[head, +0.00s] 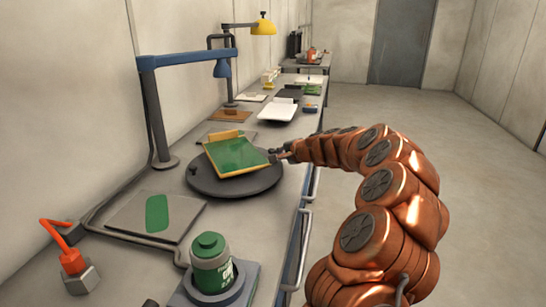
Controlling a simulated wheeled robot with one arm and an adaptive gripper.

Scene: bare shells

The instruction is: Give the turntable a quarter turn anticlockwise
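The turntable (236,188) is a dark grey round disc on the workbench, in the middle of the head view. A green board with yellow edges (236,154) sits tilted on it, with a yellow-orange block (222,135) at its back edge. A small dark knob (193,168) shows at the disc's left rim. My gripper (275,155) is at the right rim of the turntable, close to the board's right corner. It is small in the view; I cannot tell whether it is open or touches the disc.
A blue lamp (185,62) stands behind the turntable on the left. A grey mat with a green patch (140,217), a green jar (211,262) and an orange-armed tool (76,265) are nearer. Trays, including a white one (278,110), lie farther back. Floor on the right is clear.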

